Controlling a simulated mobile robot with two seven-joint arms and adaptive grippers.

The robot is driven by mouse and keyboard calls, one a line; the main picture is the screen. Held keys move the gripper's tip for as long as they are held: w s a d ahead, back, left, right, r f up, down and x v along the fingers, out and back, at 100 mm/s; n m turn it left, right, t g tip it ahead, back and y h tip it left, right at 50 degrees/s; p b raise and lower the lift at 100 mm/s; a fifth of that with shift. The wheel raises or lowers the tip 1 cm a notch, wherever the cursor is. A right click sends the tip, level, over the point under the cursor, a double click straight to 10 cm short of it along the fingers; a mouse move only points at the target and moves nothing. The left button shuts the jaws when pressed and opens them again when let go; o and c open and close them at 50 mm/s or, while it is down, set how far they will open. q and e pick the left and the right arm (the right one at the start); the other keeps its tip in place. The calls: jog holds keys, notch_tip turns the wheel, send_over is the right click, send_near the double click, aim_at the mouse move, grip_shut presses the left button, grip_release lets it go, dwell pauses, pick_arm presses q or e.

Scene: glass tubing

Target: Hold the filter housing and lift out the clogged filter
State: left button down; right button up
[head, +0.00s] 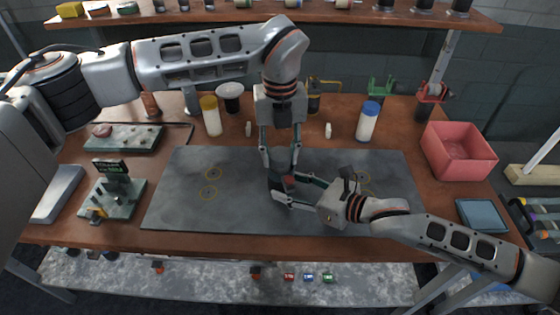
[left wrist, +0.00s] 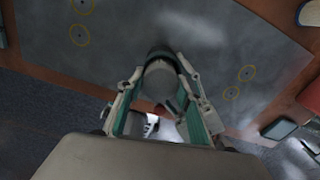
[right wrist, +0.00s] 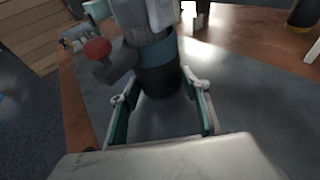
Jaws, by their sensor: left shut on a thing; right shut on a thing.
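The filter housing (right wrist: 158,82) is a dark upright cylinder with a bluish band, standing near the middle of the grey mat. A red knob (right wrist: 97,48) on a dark grey stem juts from its side; its red also shows in the head view (head: 289,181). My right gripper (head: 277,189) comes in low from the right, with its fingers on both sides of the dark cylinder. My left gripper (head: 280,168) points down from above, shut on a grey rounded piece (left wrist: 160,80), apparently the filter. The fingers hide much of it, and I cannot tell how deep it sits.
A red bin (head: 460,150) stands at the right, with a blue-grey tray (head: 482,214) in front. White bottles (head: 368,122) stand behind the grey mat (head: 330,168). A small stand (head: 115,187) is at the left. The mat's left side is clear.

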pick_arm(q)
notch_tip(320, 180, up, 10)
jog(key=shift+f, duration=0.1)
pick_arm(e)
jog(key=shift+f, duration=0.15)
jog(key=o, duration=0.9)
jog(key=shift+d, duration=0.1)
jog(key=v, duration=1)
jog(key=shift+s+d, duration=0.1)
jog(key=shift+s, duration=0.1)
jog(key=shift+s+d+r, duration=0.35)
jog(key=shift+d+r, duration=0.15)
jog(key=shift+d, duration=0.05)
